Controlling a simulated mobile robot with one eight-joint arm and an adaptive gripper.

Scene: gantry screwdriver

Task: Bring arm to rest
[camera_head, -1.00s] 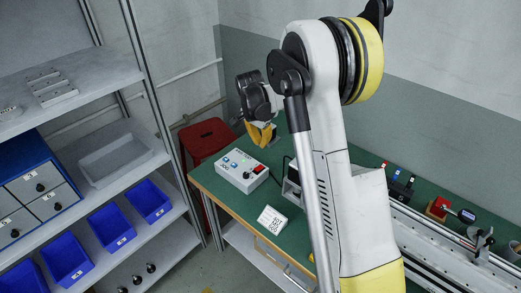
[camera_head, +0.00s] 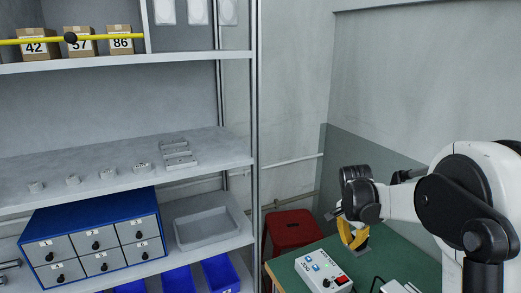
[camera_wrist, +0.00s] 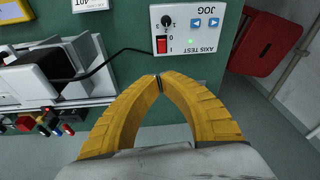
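My arm (camera_head: 400,200) reaches in from the right in the head view, with its wrist over the far corner of the green workbench (camera_head: 385,258). My gripper (camera_head: 353,243) points down there with yellow fingers. In the wrist view the two yellow fingertips of my gripper (camera_wrist: 160,80) meet, with nothing visible between them. The control box (camera_head: 323,272) sits on the bench below and in front of the gripper; it also shows in the wrist view (camera_wrist: 187,27), apart from the fingertips.
A red stool (camera_head: 290,230) stands behind the bench. Grey shelving (camera_head: 120,185) fills the left, with a blue drawer cabinet (camera_head: 92,203), a grey tray (camera_head: 206,228) and blue bins (camera_head: 220,274). A black cable (camera_wrist: 115,65) runs from the control box.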

